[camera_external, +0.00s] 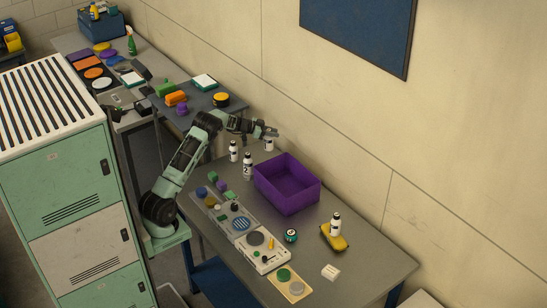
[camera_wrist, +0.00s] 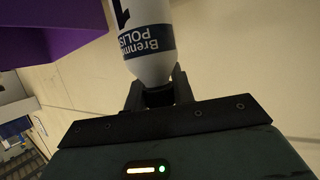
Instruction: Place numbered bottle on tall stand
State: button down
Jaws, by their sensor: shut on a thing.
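My gripper (camera_external: 268,133) is above the far end of the grey table, behind the purple bin. It is shut on the dark neck or cap of a white numbered bottle (camera_external: 269,145), which hangs below it. In the wrist view this bottle (camera_wrist: 148,40) has a dark label band with part of "POLISH" and a black numeral, probably 1, shown inverted. My gripper's fingers (camera_wrist: 158,92) lie either side of its dark end. Two similar bottles stand left of the bin, one farther back (camera_external: 233,151) and one nearer (camera_external: 247,165). I cannot clearly identify the tall stand.
The open purple bin (camera_external: 288,198) stands on the table (camera_external: 345,277), close to the held bottle. Another bottle (camera_external: 335,224) stands at a yellow item (camera_external: 334,241) on the right. A control panel (camera_external: 238,222) and small coloured pieces lie along the left. The wall runs behind.

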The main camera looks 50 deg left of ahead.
jog(key=s+a+r+n+y+p, duration=0.3)
jog(key=a+r+n+y+p, duration=0.15)
jog(key=a+r, duration=0.4)
jog(key=s+a+r+n+y+p, duration=0.35)
jog(key=a+r+y, duration=0.25)
jog(key=a, duration=0.6)
jog(key=s+a+r+n+g+y+p, duration=0.3)
jog(key=s+a+n+y+p, duration=0.15)
jog(key=s+a, duration=0.4)
jog(key=s+a+r+n+g+y+p, duration=0.3)
jog(key=s+a+n, duration=0.2)
jog(key=s, duration=0.6)
notch_tip(320, 180, down, 10)
jog(key=p, duration=0.4)
jog(key=shift+a+p, duration=0.2)
jog(key=shift+p, duration=0.15)
jog(key=shift+s+f+b, duration=0.1)
jog(key=shift+f+b, duration=0.2)
jog(key=c, duration=1.2)
grip_release()
jog(key=shift+r, duration=0.1)
